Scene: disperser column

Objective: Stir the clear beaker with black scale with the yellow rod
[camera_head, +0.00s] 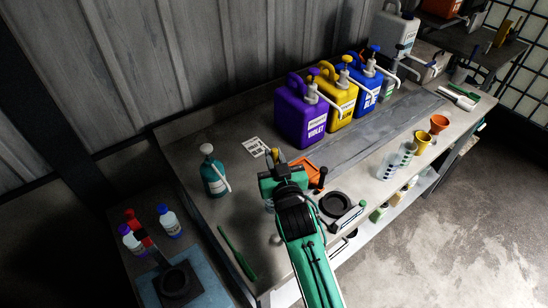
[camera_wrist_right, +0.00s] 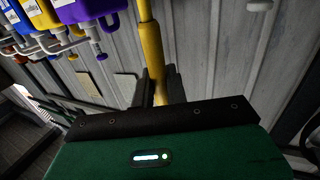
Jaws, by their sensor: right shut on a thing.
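My right gripper (camera_head: 274,160) is over the middle of the bench and is shut on the yellow rod. The yellow rod (camera_wrist_right: 152,52) stands up between the fingers in the right wrist view, and only its small tip (camera_head: 273,152) shows in the head view. A clear beaker (camera_head: 387,167) with dark marks stands near the bench's front edge, right of the gripper and apart from it. A similar clear cup (camera_head: 406,154) is beside it; the marks are too small to read. My left gripper is not in view.
Purple (camera_head: 301,116), yellow (camera_head: 336,98) and blue (camera_head: 364,84) pump jugs stand behind. A teal pump bottle (camera_head: 213,174) is left of the gripper. An orange tray (camera_head: 307,172) and a black round plate (camera_head: 334,205) are close to its right. Funnels (camera_head: 422,139) stand further right.

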